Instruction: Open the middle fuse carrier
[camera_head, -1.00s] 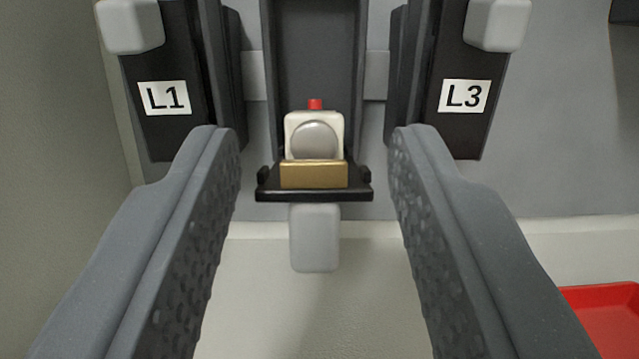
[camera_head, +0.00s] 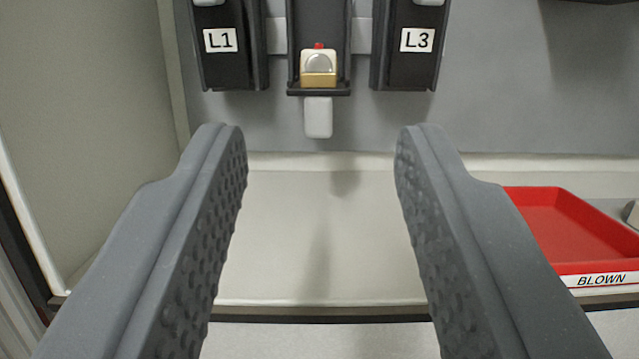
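The middle fuse carrier (camera_head: 318,117) is between the black carriers marked L1 (camera_head: 221,60) and L3 (camera_head: 416,62). It is tilted down and out, with its light grey tab hanging at the bottom. A fuse with a cream body, a red tip and a brass end (camera_head: 319,68) sits in it. The top of the carrier is cut off by the picture edge. My gripper (camera_head: 320,138) is wide open and empty. Its fingers are apart from the carrier, below and in front of it.
A red tray labelled BLOWN (camera_head: 565,225) lies at the right on the cabinet floor. A grey object shows partly at the right edge. The pale cabinet floor (camera_head: 320,260) between my fingers is clear. The cabinet's side wall (camera_head: 85,120) is at the left.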

